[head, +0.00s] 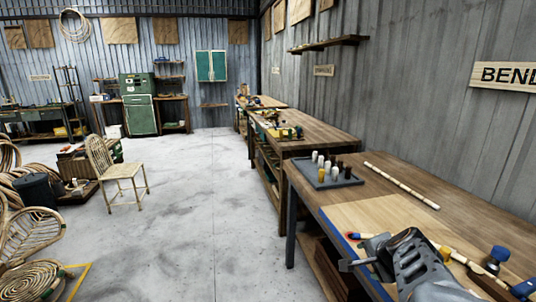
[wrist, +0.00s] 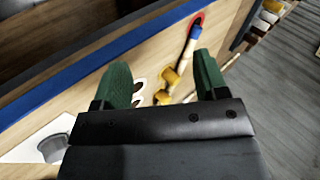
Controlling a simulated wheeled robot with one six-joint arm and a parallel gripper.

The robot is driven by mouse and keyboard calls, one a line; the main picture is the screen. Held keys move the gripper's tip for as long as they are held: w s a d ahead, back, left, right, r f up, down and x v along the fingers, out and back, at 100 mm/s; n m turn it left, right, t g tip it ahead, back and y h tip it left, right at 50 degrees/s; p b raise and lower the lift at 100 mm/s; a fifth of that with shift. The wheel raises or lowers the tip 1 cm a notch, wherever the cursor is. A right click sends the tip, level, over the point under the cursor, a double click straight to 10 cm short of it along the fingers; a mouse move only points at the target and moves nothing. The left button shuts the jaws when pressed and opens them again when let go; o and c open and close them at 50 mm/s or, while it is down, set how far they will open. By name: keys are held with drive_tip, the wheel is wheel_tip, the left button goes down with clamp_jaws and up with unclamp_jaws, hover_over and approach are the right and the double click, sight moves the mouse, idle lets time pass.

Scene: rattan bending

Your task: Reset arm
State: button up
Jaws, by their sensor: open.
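My gripper (head: 358,252) is at the lower right of the head view, over the near end of the pale workbench board (head: 352,215). In the wrist view, my gripper (wrist: 162,76) shows two green finger pads set wide apart with nothing held between them. Beyond the fingers lies a wooden rod (wrist: 186,58) with a blue band and a red end. Yellow pegs (wrist: 166,84) lie by it, apart from the pads as far as I can tell. My forearm hides part of the bench in the head view.
A dark tray (head: 325,178) with several small bottles and a pale rod (head: 401,186) lie farther back on the bench. A blue-capped item (head: 497,256) stands right of my arm. A rattan chair (head: 119,176) stands left. The concrete floor (head: 200,220) between is clear.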

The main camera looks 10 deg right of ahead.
drive_tip(key=s+a+r+n+g+p, duration=0.1)
drive_tip(key=s+a+r+n+p, duration=0.1)
drive_tip(key=a+n, duration=0.3)
drive_tip(key=s+a+r+n+g+y+p, duration=0.1)
drive_tip(key=s+a+r+n+g+p, duration=0.1)
drive_tip(key=a+n, duration=0.4)
drive_tip(key=s+a+r+n+g+p, duration=0.1)
drive_tip(key=s+a+r+n+p, duration=0.1)
drive_tip(key=a+n+p, duration=0.3)
drive_tip(key=a+r, duration=0.1)
drive_tip(key=a, duration=0.3)
drive_tip(key=shift+r+n+y, duration=0.15)
drive_tip(key=shift+n+y, duration=0.15)
drive_tip(key=shift+a+r+n+p, duration=0.2)
drive_tip(key=shift+a+n+p, duration=0.1)
drive_tip(key=shift+a, duration=0.3)
drive_tip(key=shift+c, duration=0.3)
